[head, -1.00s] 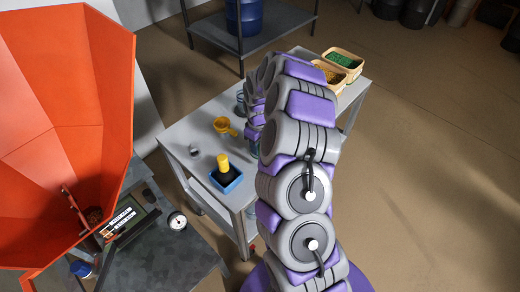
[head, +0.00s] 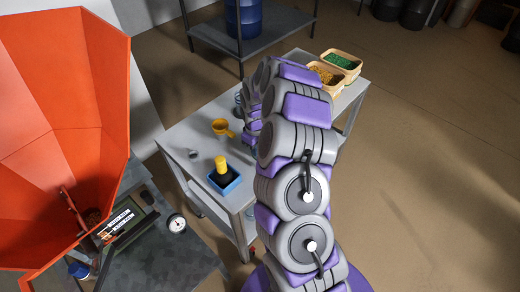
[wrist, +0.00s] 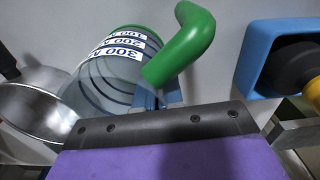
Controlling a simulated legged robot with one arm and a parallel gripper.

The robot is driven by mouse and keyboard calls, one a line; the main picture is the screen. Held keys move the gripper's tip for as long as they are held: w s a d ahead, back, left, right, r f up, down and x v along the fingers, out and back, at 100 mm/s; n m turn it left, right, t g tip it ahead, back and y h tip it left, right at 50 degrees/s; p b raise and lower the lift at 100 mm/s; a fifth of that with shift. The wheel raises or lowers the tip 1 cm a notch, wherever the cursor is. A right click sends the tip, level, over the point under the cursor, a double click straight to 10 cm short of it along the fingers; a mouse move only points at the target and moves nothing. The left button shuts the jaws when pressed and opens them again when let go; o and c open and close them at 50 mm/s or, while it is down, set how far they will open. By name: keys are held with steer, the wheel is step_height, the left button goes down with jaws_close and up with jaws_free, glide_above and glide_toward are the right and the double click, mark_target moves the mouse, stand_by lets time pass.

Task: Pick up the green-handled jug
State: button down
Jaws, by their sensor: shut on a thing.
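The jug (wrist: 100,80) is clear with dark rings, a white label with printed numbers and a green rim. Its thick green handle (wrist: 185,45) rises toward the top of the wrist view. My gripper (wrist: 160,97) is shut on the lower end of the green handle, its blue-grey fingers on either side. The dark gripper body covers the lower part of the jug. In the head view my arm hides the gripper and most of the jug, so I cannot tell there whether the jug touches the table.
A shiny metal bowl (wrist: 32,112) is close to the jug's left. A blue box (wrist: 256,62) with a yellow-handled thing is to the right. An orange hopper (head: 65,110) stands left.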

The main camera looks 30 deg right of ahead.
steer(key=shift+a, duration=0.55)
steer(key=shift+a+r, duration=0.25)
steer(key=shift+r, duration=0.1)
step_height(320, 180, up, 9)
steer(key=p, duration=0.1)
steer(key=shift+d+r+p, duration=0.15)
steer(key=shift+r+p, duration=0.05)
steer(key=shift+p, duration=0.15)
steer(key=shift+d, duration=0.45)
steer(key=shift+a, duration=0.35)
steer(key=shift+d, duration=0.2)
